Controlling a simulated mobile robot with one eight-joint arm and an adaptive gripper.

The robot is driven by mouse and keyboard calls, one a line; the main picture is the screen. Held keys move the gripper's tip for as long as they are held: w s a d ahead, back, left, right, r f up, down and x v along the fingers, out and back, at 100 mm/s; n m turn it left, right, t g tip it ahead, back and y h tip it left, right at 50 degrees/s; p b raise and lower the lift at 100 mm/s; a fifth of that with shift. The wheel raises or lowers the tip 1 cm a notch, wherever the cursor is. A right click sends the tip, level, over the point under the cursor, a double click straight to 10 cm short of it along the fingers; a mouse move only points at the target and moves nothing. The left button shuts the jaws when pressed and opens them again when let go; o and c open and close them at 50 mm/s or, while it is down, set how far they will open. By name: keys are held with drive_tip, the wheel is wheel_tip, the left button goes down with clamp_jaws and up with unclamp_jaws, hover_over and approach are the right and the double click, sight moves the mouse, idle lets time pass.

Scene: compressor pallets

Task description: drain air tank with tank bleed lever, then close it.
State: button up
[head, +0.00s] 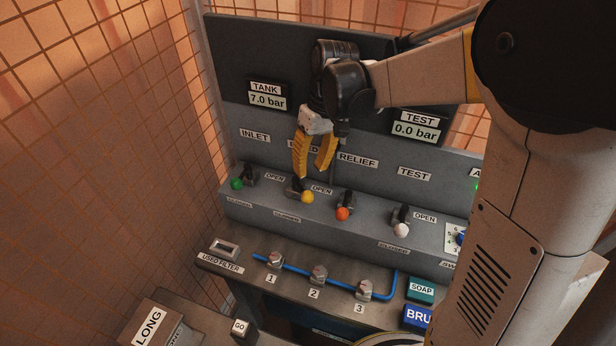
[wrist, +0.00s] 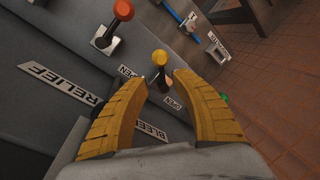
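The tank bleed lever has a yellow knob (head: 307,197) and sits on the grey ledge below a label partly hidden by my gripper. In the wrist view its knob (wrist: 160,58) lies just beyond my fingertips, between them. The wrist view also shows the "BLEED" label (wrist: 150,131). My gripper (head: 308,172) has yellow fingers and is open and empty, just above the lever. In the wrist view my gripper (wrist: 160,82) shows a gap between the fingers. The tank display (head: 267,95) reads 7.0 bar.
A green inlet knob (head: 237,184) stands left of the bleed lever. An orange relief knob (head: 342,214) and a white test knob (head: 401,230) stand to the right. The test display (head: 417,126) reads 0.0 bar. A blue pipe (head: 297,269) runs along the bench below.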

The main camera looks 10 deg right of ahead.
drive_tip(key=shift+r, duration=0.25)
drive_tip(key=shift+a+n, duration=0.15)
drive_tip(key=shift+n, duration=0.15)
clamp_jaws()
drive_tip(key=n+t+h+p, duration=0.2)
drive_tip(key=n+h, duration=0.3)
drive_tip(key=n, duration=1.1)
approach(302, 190)
drive_tip(key=s+a+r, duration=0.1)
drive_tip(key=a+r, duration=0.1)
drive_tip(key=a, duration=0.5)
drive_tip(key=shift+n, duration=0.4)
drive_tip(key=d+f+b, duration=0.1)
drive_tip(key=d+f, duration=0.1)
drive_tip(key=f, duration=0.1)
drive_tip(key=d+f+b, duration=0.1)
drive_tip(key=d+f, duration=0.1)
drive_tip(key=f, duration=0.2)
drive_tip(key=w+d+f+b, duration=0.1)
drive_tip(key=d+f, duration=0.1)
drive_tip(key=f, duration=0.1)
drive_tip(key=shift+d+f+b, duration=0.2)
drive_tip(key=shift+b, duration=0.15)
drive_tip(key=shift+w+d, duration=0.15)
drive_tip(key=shift+d, duration=0.15)
